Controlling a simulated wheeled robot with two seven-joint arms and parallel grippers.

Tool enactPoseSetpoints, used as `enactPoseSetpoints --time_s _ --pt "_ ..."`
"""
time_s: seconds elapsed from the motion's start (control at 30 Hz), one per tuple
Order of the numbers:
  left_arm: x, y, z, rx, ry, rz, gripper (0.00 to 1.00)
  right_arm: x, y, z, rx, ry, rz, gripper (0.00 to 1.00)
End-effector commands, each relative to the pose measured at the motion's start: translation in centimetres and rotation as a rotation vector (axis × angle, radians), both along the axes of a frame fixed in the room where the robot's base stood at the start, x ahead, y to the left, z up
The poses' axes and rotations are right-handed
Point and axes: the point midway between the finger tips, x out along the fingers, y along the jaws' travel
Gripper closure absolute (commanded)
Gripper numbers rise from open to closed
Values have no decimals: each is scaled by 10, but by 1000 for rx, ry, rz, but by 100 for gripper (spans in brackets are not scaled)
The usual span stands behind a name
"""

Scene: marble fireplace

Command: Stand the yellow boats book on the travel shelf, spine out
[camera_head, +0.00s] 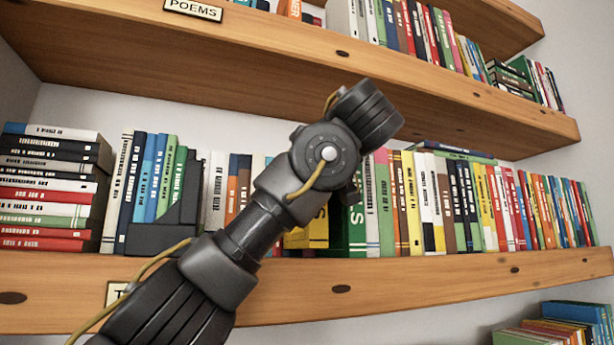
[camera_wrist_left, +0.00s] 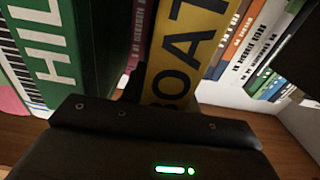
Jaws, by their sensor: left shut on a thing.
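The yellow boats book (camera_head: 312,234) shows behind my left arm in the head view, low over the middle shelf (camera_head: 440,268). In the left wrist view its yellow spine (camera_wrist_left: 188,48) reads "BOAT" and faces my wrist. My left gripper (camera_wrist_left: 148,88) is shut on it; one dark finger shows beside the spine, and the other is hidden. The book looks about upright; I cannot tell if its base touches the shelf. The shelf label (camera_head: 117,293) is mostly covered by my arm, with only a "T" showing. My right gripper is not in view.
A thick green book (camera_head: 354,228) stands just right of the yellow book; it also shows in the left wrist view (camera_wrist_left: 62,50). A dark bookend (camera_head: 165,235) and a flat stack of books (camera_head: 50,190) are at left. The shelf above (camera_head: 340,55) overhangs the arm.

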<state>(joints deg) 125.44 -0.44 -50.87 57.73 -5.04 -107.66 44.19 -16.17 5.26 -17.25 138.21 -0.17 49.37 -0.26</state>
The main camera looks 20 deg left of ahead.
Motion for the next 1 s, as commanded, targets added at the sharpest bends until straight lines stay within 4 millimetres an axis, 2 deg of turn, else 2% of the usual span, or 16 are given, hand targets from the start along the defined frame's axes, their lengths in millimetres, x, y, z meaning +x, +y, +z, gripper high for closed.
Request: enactPoseSetpoints --time_s 0.03,0.1,0.47,0.5,0.63,0.67,1.0 --pt "0 1 -10 1 -2 0 100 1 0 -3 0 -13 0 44" --pt "-1 1 -13 0 -2 0 100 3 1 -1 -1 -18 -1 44" --pt "-1 0 -16 0 -3 -1 100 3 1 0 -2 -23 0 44" --pt "0 1 -17 -1 0 1 67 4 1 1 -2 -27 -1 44" --pt "0 1 -16 -1 0 1 50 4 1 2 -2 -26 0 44" --pt "0 1 -16 -1 1 2 47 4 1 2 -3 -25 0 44" --pt "0 1 -11 -1 0 2 47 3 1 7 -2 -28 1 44"
